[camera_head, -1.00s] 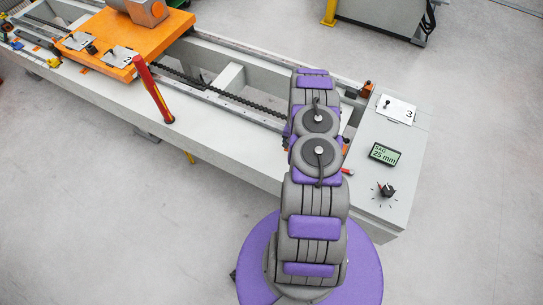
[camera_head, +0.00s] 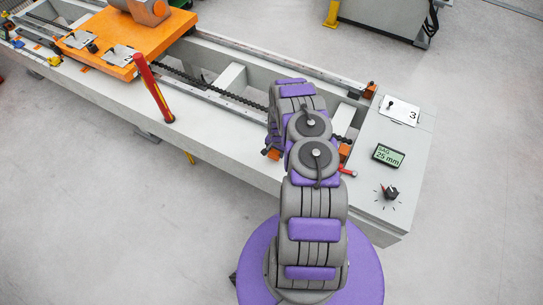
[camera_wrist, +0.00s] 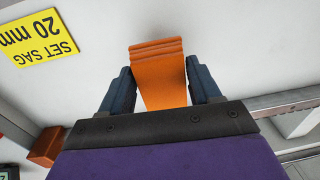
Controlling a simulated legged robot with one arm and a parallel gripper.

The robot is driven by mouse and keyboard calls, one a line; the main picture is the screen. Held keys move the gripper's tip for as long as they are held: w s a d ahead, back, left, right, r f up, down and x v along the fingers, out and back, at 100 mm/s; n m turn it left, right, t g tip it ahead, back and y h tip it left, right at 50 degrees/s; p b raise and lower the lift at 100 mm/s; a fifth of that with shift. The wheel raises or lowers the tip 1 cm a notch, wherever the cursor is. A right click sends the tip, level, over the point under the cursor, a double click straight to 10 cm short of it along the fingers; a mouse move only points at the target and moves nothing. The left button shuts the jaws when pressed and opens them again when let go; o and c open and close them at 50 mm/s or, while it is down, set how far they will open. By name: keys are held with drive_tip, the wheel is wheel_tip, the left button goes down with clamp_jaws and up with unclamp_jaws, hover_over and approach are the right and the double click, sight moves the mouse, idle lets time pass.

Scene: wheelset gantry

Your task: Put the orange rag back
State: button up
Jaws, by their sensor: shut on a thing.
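The orange rag (camera_wrist: 160,88) shows in the wrist view as a folded strip with stacked layers at its far end. My gripper (camera_wrist: 159,66) has its two dark blue fingers on either side of the rag and is shut on it. A pale surface lies behind the rag. I cannot tell whether the rag touches it. In the head view my arm hides the gripper, and I cannot make out the rag there.
A yellow "SET SAG 20 mm" sign (camera_wrist: 40,38) is beside the rag. The long grey gantry bed (camera_head: 100,98) carries an orange carriage (camera_head: 140,35), a red-handled tool (camera_head: 152,92), a "SAG 25 mm" display (camera_head: 388,155) and a black knob (camera_head: 390,192). Open floor lies in front.

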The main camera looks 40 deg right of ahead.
drive_tip(key=shift+w+a, duration=0.3)
drive_tip(key=shift+w+a+f+b, duration=0.15)
drive_tip(key=shift+f+b, duration=0.1)
drive_tip(key=shift+f, duration=0.4)
drive_tip(key=shift+w+a+f+b, duration=0.15)
drive_tip(key=shift+f+b, duration=0.15)
drive_tip(key=shift+f, duration=0.3)
drive_tip(key=shift+a+f+b, duration=0.15)
drive_tip(key=shift+f+b, duration=0.1)
drive_tip(key=shift+f, duration=0.4)
drive_tip(key=shift+r, duration=0.1)
drive_tip(key=o, duration=1.4)
